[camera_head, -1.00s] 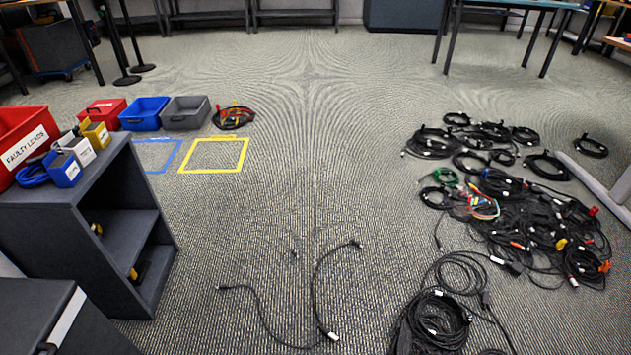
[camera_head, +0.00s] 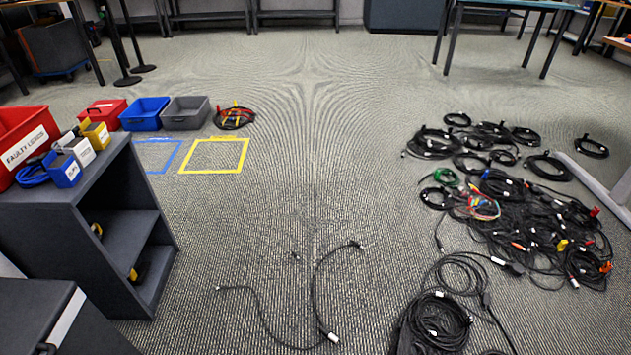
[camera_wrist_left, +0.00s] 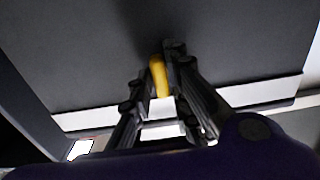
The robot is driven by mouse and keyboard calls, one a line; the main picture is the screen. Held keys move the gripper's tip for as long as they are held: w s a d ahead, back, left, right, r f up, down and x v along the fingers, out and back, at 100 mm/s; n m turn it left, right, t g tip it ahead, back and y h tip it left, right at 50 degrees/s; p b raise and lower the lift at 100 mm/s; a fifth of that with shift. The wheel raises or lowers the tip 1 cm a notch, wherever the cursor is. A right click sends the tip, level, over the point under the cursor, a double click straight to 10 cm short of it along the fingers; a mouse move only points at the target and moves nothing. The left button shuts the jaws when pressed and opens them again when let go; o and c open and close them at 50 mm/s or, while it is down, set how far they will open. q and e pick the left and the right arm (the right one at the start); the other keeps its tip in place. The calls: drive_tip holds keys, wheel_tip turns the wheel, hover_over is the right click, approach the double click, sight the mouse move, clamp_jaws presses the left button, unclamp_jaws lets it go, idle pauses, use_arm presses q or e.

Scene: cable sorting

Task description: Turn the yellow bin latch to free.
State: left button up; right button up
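In the left wrist view a yellow latch-like piece (camera_wrist_left: 158,77) stands out against a dark grey panel (camera_wrist_left: 95,50). My left gripper (camera_wrist_left: 157,68) has its two black fingers on either side of this piece, with little or no gap. The right finger hides part of the piece's edge. Its turned position is hard to read. In the head view neither gripper shows, and I cannot pick out the latch there. A small yellow bin (camera_head: 97,135) sits on top of the dark shelf unit (camera_head: 100,180) at left.
A dark cabinet (camera_head: 40,300) with a white strip fills the lower left. Red, blue and grey bins (camera_head: 185,113) stand behind the shelf, near blue and yellow floor outlines (camera_head: 215,155). A large cable pile (camera_head: 530,215) lies at right. Loose cables (camera_head: 315,290) lie front centre.

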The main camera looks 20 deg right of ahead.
use_arm(q)
drive_tip(key=shift+o, duration=1.1)
drive_tip(key=v, duration=1.2)
